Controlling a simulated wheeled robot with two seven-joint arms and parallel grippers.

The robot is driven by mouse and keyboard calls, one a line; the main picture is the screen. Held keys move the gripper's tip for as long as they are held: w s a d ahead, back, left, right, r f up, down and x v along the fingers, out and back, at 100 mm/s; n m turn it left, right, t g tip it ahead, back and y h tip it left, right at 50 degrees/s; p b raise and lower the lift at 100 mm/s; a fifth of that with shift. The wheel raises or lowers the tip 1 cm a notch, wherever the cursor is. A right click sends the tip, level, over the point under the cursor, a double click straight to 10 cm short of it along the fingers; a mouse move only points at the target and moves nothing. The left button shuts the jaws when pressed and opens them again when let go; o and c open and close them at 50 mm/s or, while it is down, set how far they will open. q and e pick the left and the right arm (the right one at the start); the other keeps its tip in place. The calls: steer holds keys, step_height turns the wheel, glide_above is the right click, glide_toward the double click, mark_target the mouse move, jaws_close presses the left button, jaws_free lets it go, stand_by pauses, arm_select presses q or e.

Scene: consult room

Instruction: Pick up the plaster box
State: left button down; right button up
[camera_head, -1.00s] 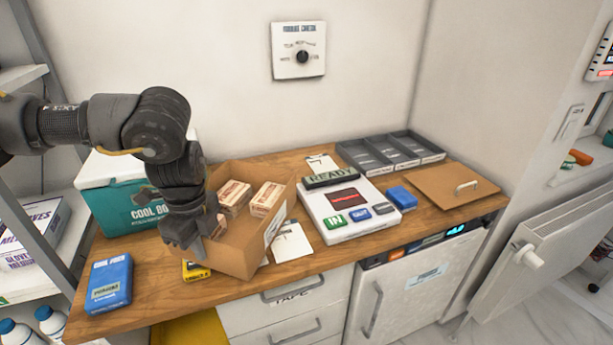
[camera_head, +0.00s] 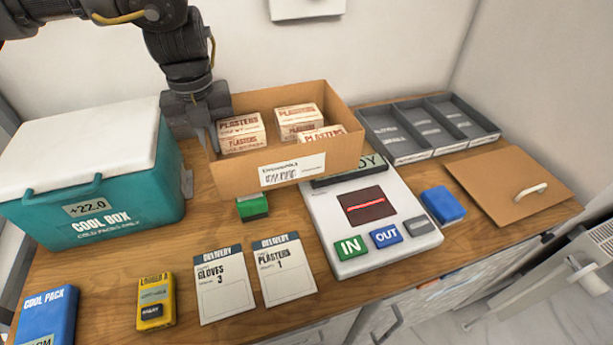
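An open cardboard box (camera_head: 232,179) holds several small white boxes lettered PLASTERS; one plaster box (camera_head: 240,143) is at its left end and another (camera_head: 296,117) is near its middle. My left gripper (camera_head: 207,135) is at the left wall of the cardboard box and appears shut on it, with the fingertips partly hidden. The cardboard box overlaps the back of the white scanner unit in the picture; I cannot tell its height above the table. My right gripper is not in view.
A teal cool box (camera_head: 130,205) stands left. A white scanner unit (camera_head: 337,217), a grey divided tray (camera_head: 392,150) and a brown lid (camera_head: 500,190) are right. In front lie a gloves note (camera_head: 222,300), a plasters note (camera_head: 285,285), a yellow logger (camera_head: 156,300) and a blue cool pack (camera_head: 48,318).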

arm_select(q)
steer(key=shift+s+r, duration=0.15)
steer(key=shift+s, duration=0.05)
steer(key=w+a+f+p, duration=0.2)
steer(key=w+f, duration=0.1)
steer(key=w, duration=0.1)
steer(key=w+a+f+p, duration=0.2)
steer(key=w+a+f, duration=0.1)
steer(key=w+f, duration=0.1)
steer(key=w+a+f+p, duration=0.2)
steer(key=w+f, duration=0.1)
steer(key=shift+w+a+f, duration=0.2)
steer(key=shift+w, duration=0.2)
step_height(320, 180, down, 2)
steer(key=shift+f+p, duration=0.15)
steer(key=shift+p, duration=0.35)
steer(key=shift+w+f, duration=0.1)
steer(key=shift+f, duration=0.25)
